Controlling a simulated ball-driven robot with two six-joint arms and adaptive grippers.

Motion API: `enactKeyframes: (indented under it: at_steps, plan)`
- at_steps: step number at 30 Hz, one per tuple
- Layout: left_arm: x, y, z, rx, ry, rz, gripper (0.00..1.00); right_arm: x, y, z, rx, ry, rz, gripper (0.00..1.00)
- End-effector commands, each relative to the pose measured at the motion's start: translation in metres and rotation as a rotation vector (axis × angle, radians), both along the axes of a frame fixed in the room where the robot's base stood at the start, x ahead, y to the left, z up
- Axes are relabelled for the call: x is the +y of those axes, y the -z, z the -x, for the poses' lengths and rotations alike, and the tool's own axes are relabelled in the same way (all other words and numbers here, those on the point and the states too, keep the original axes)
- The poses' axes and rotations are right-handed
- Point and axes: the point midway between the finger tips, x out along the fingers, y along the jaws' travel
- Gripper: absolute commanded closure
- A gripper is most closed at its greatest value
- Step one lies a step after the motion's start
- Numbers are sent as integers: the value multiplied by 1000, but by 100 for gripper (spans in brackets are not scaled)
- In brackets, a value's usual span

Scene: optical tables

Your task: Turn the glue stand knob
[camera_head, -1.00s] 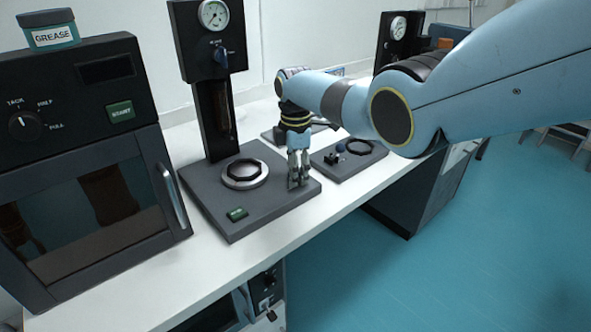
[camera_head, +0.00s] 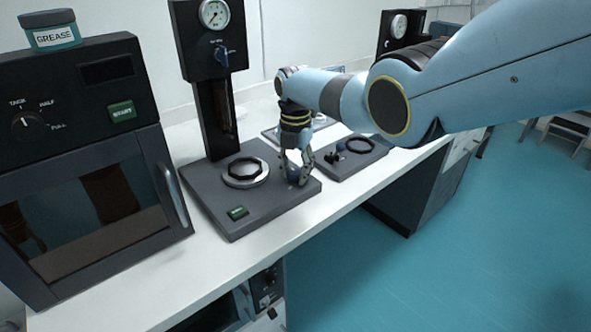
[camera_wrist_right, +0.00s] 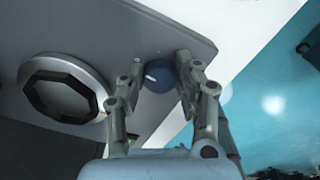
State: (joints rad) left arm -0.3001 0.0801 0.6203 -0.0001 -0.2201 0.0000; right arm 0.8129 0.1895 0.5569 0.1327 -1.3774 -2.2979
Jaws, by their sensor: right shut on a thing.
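The stand has a grey base (camera_head: 236,211) and a dark column with a gauge (camera_head: 214,14). A blue knob (camera_head: 222,56) sits on the column's head below the gauge. A round blue knob (camera_head: 293,176) is at the right corner of the base. My right gripper (camera_head: 296,178) comes down over this round knob, its fingers on either side of it. In the right wrist view the blue knob (camera_wrist_right: 160,76) is between the fingertips (camera_wrist_right: 161,66), and the gripper is shut on it. My left gripper is not in view.
A black octagonal piece in a silver ring (camera_head: 245,171) lies on the base. A green button (camera_head: 237,213) is at its front. A dark oven (camera_head: 80,180) with a grease jar (camera_head: 50,32) on top stands left. A second plate (camera_head: 362,160) lies to the right.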

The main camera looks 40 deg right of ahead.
Motion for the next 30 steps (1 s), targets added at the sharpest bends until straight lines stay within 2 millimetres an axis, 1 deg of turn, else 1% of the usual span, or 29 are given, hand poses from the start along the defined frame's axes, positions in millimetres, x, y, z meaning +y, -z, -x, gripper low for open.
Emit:
enactKeyframes:
  at_steps: [9, 24, 25, 27, 30]
  plan:
    - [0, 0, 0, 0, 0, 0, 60, 0, -1, -2, -4, -105, 0, 100]
    - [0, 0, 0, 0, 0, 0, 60, 0, -1, -2, -4, -121, 0, 100]
    - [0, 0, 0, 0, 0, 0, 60, 0, -1, -2, -4, -121, 0, 65]
    - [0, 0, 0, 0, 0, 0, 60, 0, -1, -2, -4, -121, 0, 56]
    - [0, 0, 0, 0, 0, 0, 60, 0, -1, -1, -2, -121, 0, 45]
